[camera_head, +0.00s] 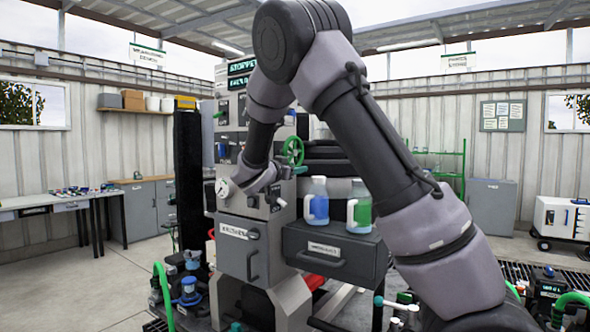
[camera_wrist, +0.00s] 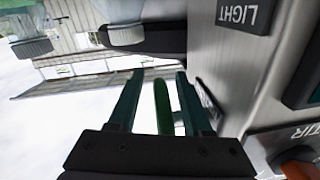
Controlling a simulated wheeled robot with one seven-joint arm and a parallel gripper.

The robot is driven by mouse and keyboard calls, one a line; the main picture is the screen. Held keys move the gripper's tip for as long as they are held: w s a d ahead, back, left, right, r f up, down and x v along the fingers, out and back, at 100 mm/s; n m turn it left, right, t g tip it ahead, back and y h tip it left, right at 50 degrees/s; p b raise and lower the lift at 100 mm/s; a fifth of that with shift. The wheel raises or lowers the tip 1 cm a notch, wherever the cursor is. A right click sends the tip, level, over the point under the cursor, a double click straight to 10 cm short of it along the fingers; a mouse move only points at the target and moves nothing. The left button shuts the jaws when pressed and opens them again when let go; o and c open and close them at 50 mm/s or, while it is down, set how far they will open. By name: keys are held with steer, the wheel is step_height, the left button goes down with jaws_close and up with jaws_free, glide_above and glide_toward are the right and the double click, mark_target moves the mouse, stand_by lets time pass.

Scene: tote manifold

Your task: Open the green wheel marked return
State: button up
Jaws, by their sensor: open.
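The green wheel (camera_head: 293,151) stands on the upper part of the grey cabinet unit in the head view, to the right of my wrist. No return mark can be read on it. My gripper (camera_head: 281,174) is just below the wheel, small and partly merged with the grey parts there. In the wrist view my gripper (camera_wrist: 160,76) shows two dark green fingers, spread apart. A green bar (camera_wrist: 163,108), likely the wheel's rim seen edge-on, lies between them with a gap on each side. Contact cannot be made out.
A grey panel (camera_wrist: 265,75) with a LIGHT label runs close along the right of my fingers. In the head view, a blue-filled jug (camera_head: 317,205) and a green-filled jug (camera_head: 359,208) stand on the dark drawer unit (camera_head: 335,250). A round gauge (camera_head: 222,188) sits left of my wrist.

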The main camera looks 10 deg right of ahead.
jaws_close()
steer(key=shift+f, duration=0.1)
steer(key=shift+w+d+h, duration=0.1)
steer(key=shift+d+h, duration=0.1)
steer(key=shift+h, duration=0.2)
steer(key=shift+w+d+t+h, duration=0.35)
steer(key=shift+t+h, duration=0.25)
steer(key=shift+t, duration=0.3)
steer(key=shift+w+d+r+n+t+h, duration=0.2)
steer(key=shift+r+n+t+h, duration=0.25)
steer(key=shift+t, duration=0.45)
steer(key=shift+f, duration=0.1)
